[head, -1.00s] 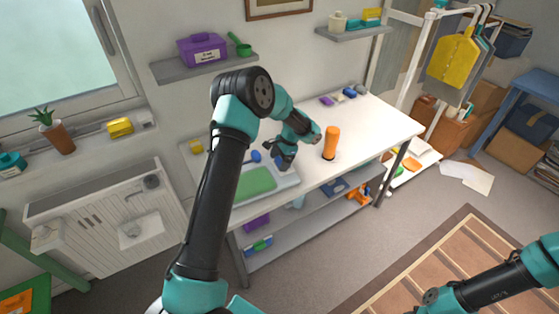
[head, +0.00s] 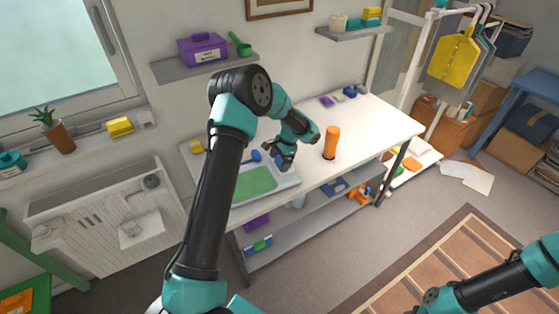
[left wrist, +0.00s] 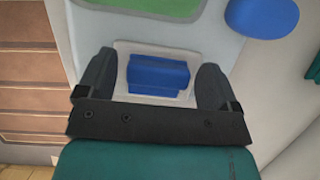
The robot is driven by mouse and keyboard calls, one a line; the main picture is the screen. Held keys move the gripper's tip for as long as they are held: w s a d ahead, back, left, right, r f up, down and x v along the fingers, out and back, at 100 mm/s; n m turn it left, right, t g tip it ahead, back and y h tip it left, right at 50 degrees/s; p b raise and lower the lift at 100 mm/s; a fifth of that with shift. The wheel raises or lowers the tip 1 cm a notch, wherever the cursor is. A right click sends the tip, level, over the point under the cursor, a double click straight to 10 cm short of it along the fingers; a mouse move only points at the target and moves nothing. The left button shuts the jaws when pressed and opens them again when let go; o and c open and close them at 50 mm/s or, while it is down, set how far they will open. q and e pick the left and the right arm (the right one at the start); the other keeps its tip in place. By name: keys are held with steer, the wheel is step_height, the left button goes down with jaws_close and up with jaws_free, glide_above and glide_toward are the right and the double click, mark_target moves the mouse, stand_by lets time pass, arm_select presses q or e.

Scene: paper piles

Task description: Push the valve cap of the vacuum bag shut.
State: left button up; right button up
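The vacuum bag (head: 289,184) lies flat on the white table, pale with a green area inside. It also shows in the left wrist view (left wrist: 222,45). Its blue valve cap (left wrist: 158,76) sits on a whitish square base between my left gripper's fingers. My left gripper (left wrist: 155,80) is open, with a finger on each side of the cap and small gaps visible; whether the fingers touch the base I cannot tell. In the head view, my left gripper (head: 285,164) is low over the bag's right part. My right gripper is out of view; only its arm shows at lower right.
A blue rounded object (left wrist: 262,14) lies beyond the bag's edge. An orange cylinder (head: 331,142) stands on the table (head: 375,140) to the right of my left gripper. Small purple and blue items lie at the back. The table's right part is mostly clear.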

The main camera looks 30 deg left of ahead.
arm_select(q)
steer(key=shift+o, duration=0.3)
steer(key=v, duration=1.7)
steer(key=shift+r, duration=0.25)
steer(key=s+d+f+n+t+h, duration=0.1)
steer(key=s+d+f+n+h, duration=0.15)
steer(key=d+f, duration=0.45)
steer(key=s+d+f+n+h, duration=0.2)
steer(key=d+f+n, duration=0.1)
steer(key=d+f, duration=0.4)
steer(key=s+d+f+n+t+h, duration=0.1)
steer(key=s+f+h, duration=0.1)
steer(key=s+f, duration=0.9)
steer(key=s+a+f+n+t, duration=0.1)
steer(key=s+f+n+t, duration=0.1)
steer(key=s, duration=1.6)
steer(key=shift+f, duration=0.55)
